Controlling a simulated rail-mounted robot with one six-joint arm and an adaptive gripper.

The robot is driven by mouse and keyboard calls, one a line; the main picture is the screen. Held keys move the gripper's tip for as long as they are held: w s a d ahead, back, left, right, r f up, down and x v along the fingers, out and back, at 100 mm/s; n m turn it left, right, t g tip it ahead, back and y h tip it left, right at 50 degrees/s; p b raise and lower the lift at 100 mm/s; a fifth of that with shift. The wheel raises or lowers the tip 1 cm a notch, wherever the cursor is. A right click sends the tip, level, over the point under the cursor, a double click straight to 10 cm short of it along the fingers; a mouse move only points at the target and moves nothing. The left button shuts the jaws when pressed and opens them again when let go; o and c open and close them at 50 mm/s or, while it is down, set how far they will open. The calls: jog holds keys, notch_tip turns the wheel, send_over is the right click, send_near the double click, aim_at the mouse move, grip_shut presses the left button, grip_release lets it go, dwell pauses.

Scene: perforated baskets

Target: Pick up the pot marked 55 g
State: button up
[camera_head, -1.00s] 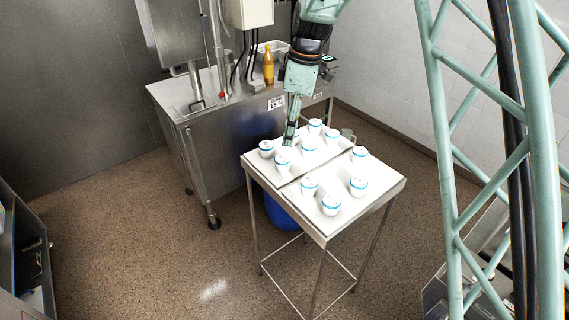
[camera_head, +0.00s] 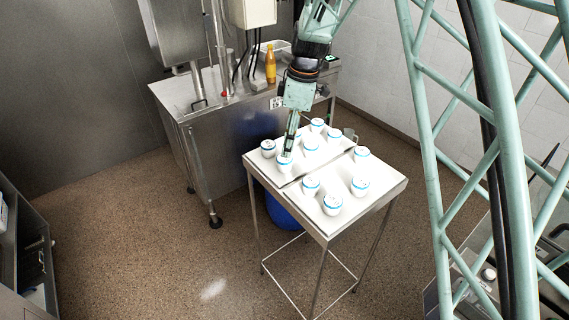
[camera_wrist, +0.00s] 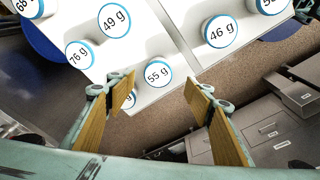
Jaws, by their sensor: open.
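The pot marked 55 g (camera_wrist: 158,73) is white with a blue-rimmed lid, upright near the tray's edge in the wrist view. My gripper (camera_wrist: 162,90) is open and empty, its two wooden-looking fingers apart on either side of that pot's place in the picture; I see no contact. In the head view my gripper (camera_head: 289,150) points down just above a pot (camera_head: 285,163) near the table's left side, which seems to be the same one by its place; its label is unreadable there. Another pot is partly hidden behind the left finger in the wrist view.
Pots marked 49 g (camera_wrist: 114,21), 76 g (camera_wrist: 80,54) and 46 g (camera_wrist: 219,31) stand close by. The white surface is split by a gap, with several pots on both halves of the table (camera_head: 345,222). A steel counter (camera_head: 235,130) stands behind. Floor lies beyond the table edge.

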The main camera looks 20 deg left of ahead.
aim_at(284, 160)
jog(key=shift+s+a+f, duration=0.1)
jog(key=shift+a+f, duration=0.05)
jog(key=shift+f, duration=0.8)
jog(key=shift+a+f, duration=0.15)
jog(key=shift+f, duration=0.8)
jog(key=shift+f, duration=0.2)
jog(key=shift+a+f+p, duration=0.2)
jog(key=shift+a+f, duration=0.05)
jog(key=shift+f, duration=0.95)
jog(key=shift+a+f+p, duration=0.15)
jog(key=shift+a+f, duration=0.1)
jog(key=shift+f, duration=0.95)
jog(key=shift+c, duration=0.3)
jog(key=c, duration=0.9)
jog(key=shift+r, duration=0.2)
jog(key=shift+r+b, duration=0.3)
jog(key=shift+r, duration=4.55)
